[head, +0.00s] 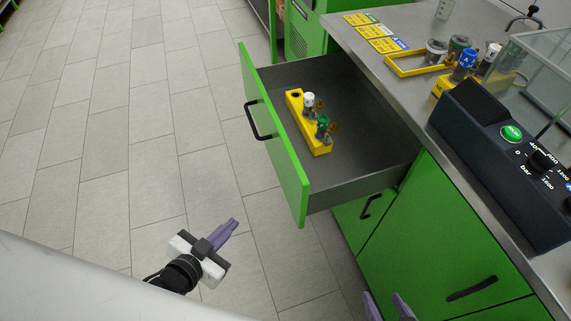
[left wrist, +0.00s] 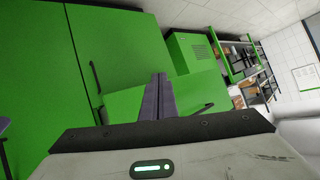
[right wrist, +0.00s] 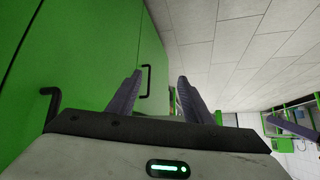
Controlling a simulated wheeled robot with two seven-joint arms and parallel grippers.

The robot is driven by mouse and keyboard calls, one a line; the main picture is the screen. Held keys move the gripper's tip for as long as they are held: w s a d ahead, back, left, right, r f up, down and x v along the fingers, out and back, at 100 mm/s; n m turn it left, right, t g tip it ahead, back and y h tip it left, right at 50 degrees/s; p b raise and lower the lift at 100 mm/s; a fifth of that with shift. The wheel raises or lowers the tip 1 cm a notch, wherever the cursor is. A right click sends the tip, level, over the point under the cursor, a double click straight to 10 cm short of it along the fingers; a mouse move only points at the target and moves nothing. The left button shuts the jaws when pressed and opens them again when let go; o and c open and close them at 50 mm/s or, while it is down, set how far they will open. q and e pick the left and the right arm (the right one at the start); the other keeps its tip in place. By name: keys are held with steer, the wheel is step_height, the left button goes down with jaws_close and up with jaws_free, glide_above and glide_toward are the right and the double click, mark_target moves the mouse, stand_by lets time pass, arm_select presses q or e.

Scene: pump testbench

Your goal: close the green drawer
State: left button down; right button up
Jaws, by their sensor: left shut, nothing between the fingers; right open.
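The green drawer (head: 275,140) is pulled out from under the bench in the head view. Its green front has a black handle (head: 257,120) on the outer face. My left gripper (head: 231,224) is shut and empty, in front of and below the drawer front, apart from it. In the left wrist view its shut fingers (left wrist: 158,98) point toward a green front with a black handle (left wrist: 193,111). My right gripper (head: 385,305) shows only its fingertips at the bottom edge of the head view. In the right wrist view its fingers (right wrist: 154,95) are open and empty, near green cabinet fronts.
Inside the drawer lies a yellow holder (head: 311,128) with a white-topped and a green-topped fitting. The grey benchtop (head: 400,90) carries a black control box (head: 500,150), yellow trays and pump parts. Green cabinet doors (head: 440,240) are below. The tiled floor (head: 110,120) left of the drawer is clear.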

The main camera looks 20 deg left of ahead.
arm_select(q)
steer(key=w+a+r+m+t+h+b, duration=0.25)
steer(key=w+a+m+t+b, duration=0.2)
steer(key=w+m+b, duration=0.35)
steer(key=m+g+h+b, duration=0.65)
steer(key=m+h, duration=0.45)
steer(key=m, duration=0.5)
glide_toward(278, 163)
steer(key=shift+y, duration=0.25)
steer(key=x, duration=0.4)
steer(key=b+x, duration=0.1)
steer(key=x, duration=0.1)
steer(key=shift+s+d+r, duration=0.1)
steer(key=shift+d+r, duration=0.15)
steer(key=shift+r, duration=0.05)
arm_select(e)
step_height(278, 163, down, 12)
steer(key=a, duration=0.2)
steer(key=shift+w+f+y, duration=0.2)
steer(key=shift+w+y, duration=0.2)
arm_select(q)
steer(key=shift+d, duration=0.15)
